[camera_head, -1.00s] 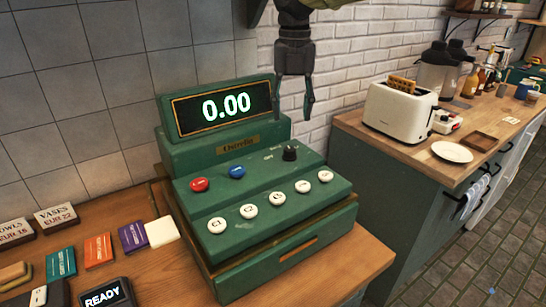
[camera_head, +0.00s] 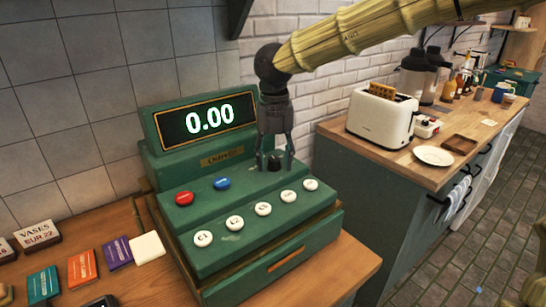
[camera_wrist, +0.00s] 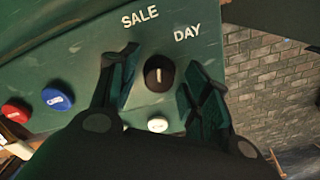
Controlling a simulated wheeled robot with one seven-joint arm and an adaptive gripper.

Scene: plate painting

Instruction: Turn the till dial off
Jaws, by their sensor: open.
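The green till (camera_head: 225,215) stands on the wooden counter, its display (camera_head: 208,118) reading 0.00. The black dial (camera_head: 274,164) is on the till's upper step, right of the red and blue buttons. In the wrist view the dial (camera_wrist: 158,73) shows a white pointer mark, with the words SALE and DAY printed above it and to its upper right. My gripper (camera_head: 274,164) points down over the dial. In the wrist view its open fingers (camera_wrist: 160,80) are on either side of the dial, with gaps showing between them and it. Any OFF label is hidden or out of view.
The red button (camera_head: 184,198) and blue button (camera_head: 221,183) lie left of the dial, and several white buttons (camera_head: 263,209) line the front step. Colour cards (camera_head: 82,267) lie left of the till. A toaster (camera_head: 381,116) stands on the counter at right.

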